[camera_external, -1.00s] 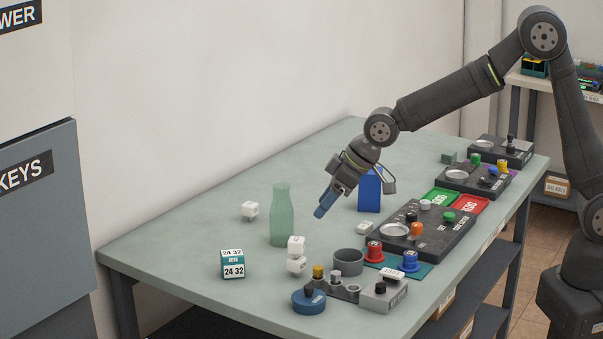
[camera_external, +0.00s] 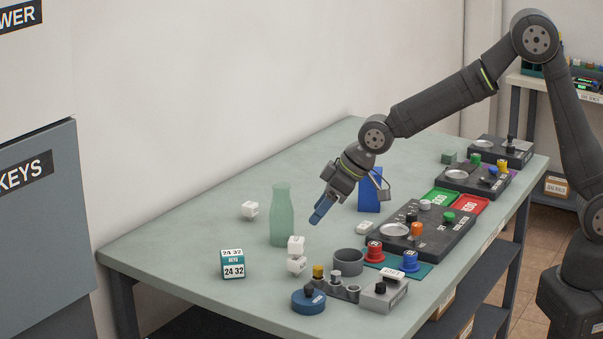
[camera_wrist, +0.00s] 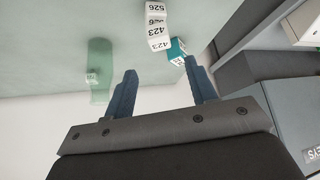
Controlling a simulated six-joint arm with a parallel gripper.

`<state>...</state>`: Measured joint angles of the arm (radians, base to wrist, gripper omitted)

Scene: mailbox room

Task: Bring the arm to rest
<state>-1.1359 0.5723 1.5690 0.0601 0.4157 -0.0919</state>
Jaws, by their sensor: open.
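My gripper (camera_external: 318,211) is open and empty above the grey-green table (camera_external: 190,235), left of the blue block (camera_external: 369,192) and right of the green bottle (camera_external: 282,215). In the wrist view my two blue fingers (camera_wrist: 162,92) stand apart with nothing between them. Beyond them that view shows the bottle (camera_wrist: 100,55), the stacked white cubes (camera_wrist: 157,28) and the teal labelled cube (camera_wrist: 177,48).
White cubes (camera_external: 296,246) are stacked near the grey cup (camera_external: 348,262). The teal cube (camera_external: 233,264) stands at the left front. A black panel with knobs (camera_external: 430,235) and red and blue buttons (camera_external: 374,252) lie to the right.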

